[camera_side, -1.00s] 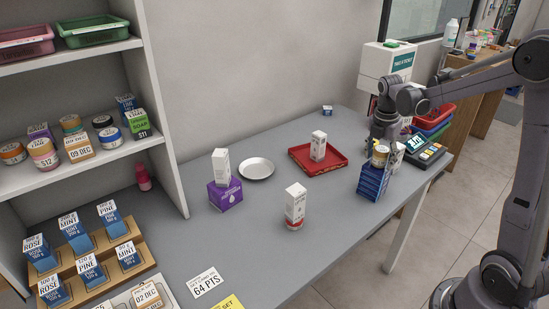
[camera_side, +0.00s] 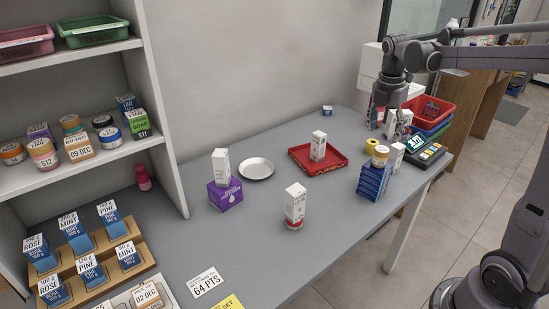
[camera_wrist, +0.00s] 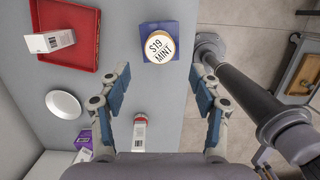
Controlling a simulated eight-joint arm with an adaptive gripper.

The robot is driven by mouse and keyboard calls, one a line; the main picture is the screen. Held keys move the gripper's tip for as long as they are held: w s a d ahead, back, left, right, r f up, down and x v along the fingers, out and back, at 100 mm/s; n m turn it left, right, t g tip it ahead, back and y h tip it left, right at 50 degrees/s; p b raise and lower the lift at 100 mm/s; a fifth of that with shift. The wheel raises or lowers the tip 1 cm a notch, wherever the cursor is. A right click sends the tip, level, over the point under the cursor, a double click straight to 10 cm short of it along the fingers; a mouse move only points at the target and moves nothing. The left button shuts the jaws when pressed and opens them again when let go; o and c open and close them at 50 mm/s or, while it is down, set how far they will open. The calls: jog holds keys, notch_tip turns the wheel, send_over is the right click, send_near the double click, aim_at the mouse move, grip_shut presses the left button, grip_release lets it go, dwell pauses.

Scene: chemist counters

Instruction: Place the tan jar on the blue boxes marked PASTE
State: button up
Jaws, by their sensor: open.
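The tan jar (camera_side: 380,151) stands upright on top of the stacked blue boxes (camera_side: 373,181) near the counter's right edge. In the wrist view, the jar (camera_wrist: 159,45) shows from above, its cream lid reading "S19 MINT", with a blue box (camera_wrist: 147,27) under it. The PASTE marking cannot be read. My gripper (camera_side: 388,122) is open and empty, raised above and behind the jar in the side view, and apart from it. In the wrist view, the two fingers of my gripper (camera_wrist: 160,74) are spread wide, with the jar beyond their tips.
A red tray (camera_side: 332,167) with a white carton lies left of the boxes. A white carton (camera_side: 397,157), a yellow roll (camera_side: 371,146), a card terminal (camera_side: 427,151) and red and blue baskets (camera_side: 431,112) are close by. A carton (camera_side: 295,203) stands at the front. Bare counter lies between.

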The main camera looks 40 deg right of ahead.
jog(key=shift+a+r, duration=0.2)
jog(key=shift+r, duration=0.9)
jog(key=s+a+f+m+t, duration=0.2)
jog(key=s+a+m, duration=0.1)
jog(key=a+m, duration=0.3)
jog(key=s+a+f+m+t+y, duration=0.1)
jog(key=s+a+m+t, duration=0.1)
jog(key=a+m, duration=0.4)
jog(key=s+a+f+m+t, duration=0.2)
jog(key=a+m, duration=0.4)
jog(key=a, duration=0.4)
jog(key=shift+s+f+t+y, duration=0.35)
jog(key=shift+s+t, duration=0.25)
jog(key=shift+s, duration=0.4)
